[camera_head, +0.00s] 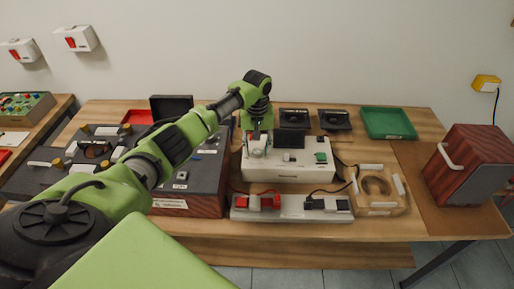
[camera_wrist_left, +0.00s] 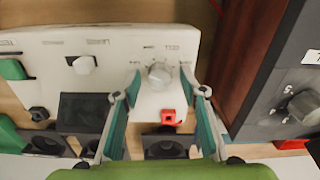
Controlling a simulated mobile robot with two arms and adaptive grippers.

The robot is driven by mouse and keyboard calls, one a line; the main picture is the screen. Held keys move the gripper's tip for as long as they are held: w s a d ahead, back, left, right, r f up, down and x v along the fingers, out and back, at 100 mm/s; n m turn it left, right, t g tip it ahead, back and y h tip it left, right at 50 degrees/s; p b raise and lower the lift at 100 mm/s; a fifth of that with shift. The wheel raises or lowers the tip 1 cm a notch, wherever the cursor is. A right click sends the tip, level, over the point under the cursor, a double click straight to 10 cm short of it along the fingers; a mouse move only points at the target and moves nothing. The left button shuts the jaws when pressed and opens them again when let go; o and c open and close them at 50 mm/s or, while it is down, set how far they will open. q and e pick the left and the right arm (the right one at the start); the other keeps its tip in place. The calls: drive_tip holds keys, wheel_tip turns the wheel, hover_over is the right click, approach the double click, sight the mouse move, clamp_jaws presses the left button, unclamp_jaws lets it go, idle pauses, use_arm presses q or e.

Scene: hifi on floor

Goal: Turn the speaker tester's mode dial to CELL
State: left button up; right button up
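The speaker tester (camera_head: 287,172) is a white box with a dark screen on the table, under my left gripper (camera_head: 257,139). In the left wrist view its panel (camera_wrist_left: 122,48) appears upside down. A round pale dial (camera_wrist_left: 160,75) lies in line with the gap between the fingertips of my left gripper (camera_wrist_left: 161,93). The fingers are apart, one on each side of the dial; I cannot tell whether they touch it. Small print surrounds the dial, too blurred to read for its setting. A second pale knob (camera_wrist_left: 84,65) sits farther left. My right gripper is not in view.
A power strip (camera_head: 290,208) with red and black plugs lies in front of the tester. A dark wood-sided amplifier (camera_head: 190,207) stands close on its left. A wooden speaker ring (camera_head: 378,205), green tray (camera_head: 389,124) and wooden speaker cabinet (camera_head: 470,165) are to the right.

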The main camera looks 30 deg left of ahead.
use_arm(q)
drive_tip(key=shift+f, duration=0.1)
clamp_jaws()
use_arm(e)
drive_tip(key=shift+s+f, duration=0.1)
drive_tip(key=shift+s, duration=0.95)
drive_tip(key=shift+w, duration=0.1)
